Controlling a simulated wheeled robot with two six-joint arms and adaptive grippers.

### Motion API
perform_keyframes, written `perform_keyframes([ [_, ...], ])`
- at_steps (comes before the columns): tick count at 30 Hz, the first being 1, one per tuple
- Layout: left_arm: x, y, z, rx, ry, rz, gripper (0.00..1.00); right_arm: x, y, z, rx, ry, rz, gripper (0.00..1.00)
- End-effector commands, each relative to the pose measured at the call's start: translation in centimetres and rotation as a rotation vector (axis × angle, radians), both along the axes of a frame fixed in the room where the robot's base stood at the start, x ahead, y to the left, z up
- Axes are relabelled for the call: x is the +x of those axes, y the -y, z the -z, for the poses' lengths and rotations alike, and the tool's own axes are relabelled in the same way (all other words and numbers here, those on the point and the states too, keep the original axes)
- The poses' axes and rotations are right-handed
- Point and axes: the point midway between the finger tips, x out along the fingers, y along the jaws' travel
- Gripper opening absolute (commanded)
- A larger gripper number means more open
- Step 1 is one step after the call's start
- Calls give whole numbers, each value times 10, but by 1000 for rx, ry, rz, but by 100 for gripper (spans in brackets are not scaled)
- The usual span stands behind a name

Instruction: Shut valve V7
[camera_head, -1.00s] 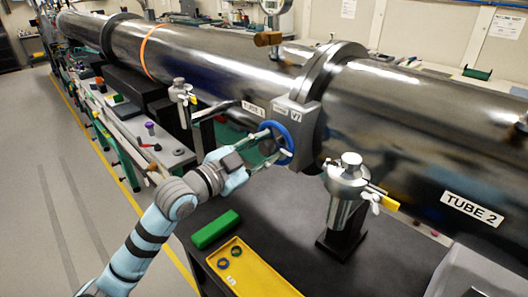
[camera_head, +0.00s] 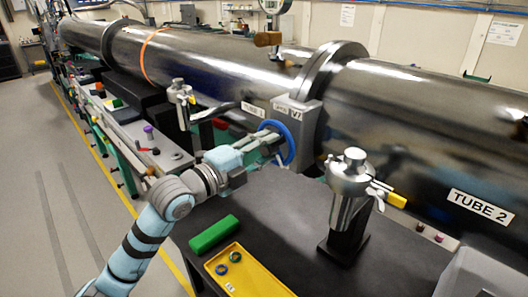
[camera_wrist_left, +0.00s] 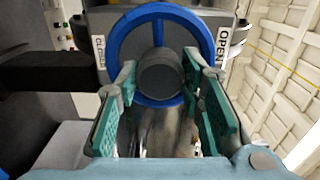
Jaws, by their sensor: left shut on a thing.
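Valve V7 is a grey block (camera_head: 308,125) between TUBE 1 and TUBE 2 with a blue handwheel (camera_head: 289,143) on its front. In the left wrist view the blue wheel (camera_wrist_left: 124,48) faces the camera, with a dark round hub (camera_wrist_left: 160,74) at its middle. A CLOSED label (camera_wrist_left: 100,52) is left of the wheel and an OPEN label (camera_wrist_left: 222,46) is right of it. My left gripper (camera_head: 274,146) is at the wheel, with its teal-padded fingers (camera_wrist_left: 161,84) on either side of the hub, shut on the handwheel. My right gripper is not in view.
A dark bench (camera_head: 285,215) lies below the tubes. It bears a green block (camera_head: 213,234), a yellow tray (camera_head: 248,277) with small rings, and a metal valve on a stand (camera_head: 348,190) right of my gripper. The floor (camera_head: 45,225) at left is clear.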

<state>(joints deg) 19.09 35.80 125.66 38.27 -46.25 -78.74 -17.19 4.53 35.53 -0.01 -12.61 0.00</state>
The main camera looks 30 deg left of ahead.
Motion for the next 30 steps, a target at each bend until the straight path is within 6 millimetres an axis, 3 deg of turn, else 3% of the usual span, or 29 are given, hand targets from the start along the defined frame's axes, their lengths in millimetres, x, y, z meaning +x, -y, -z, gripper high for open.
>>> perform_keyframes([
  [15,0,0,2,423,145,0,7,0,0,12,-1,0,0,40],
  [30,0,0,2,595,204,1,7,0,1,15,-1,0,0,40],
])
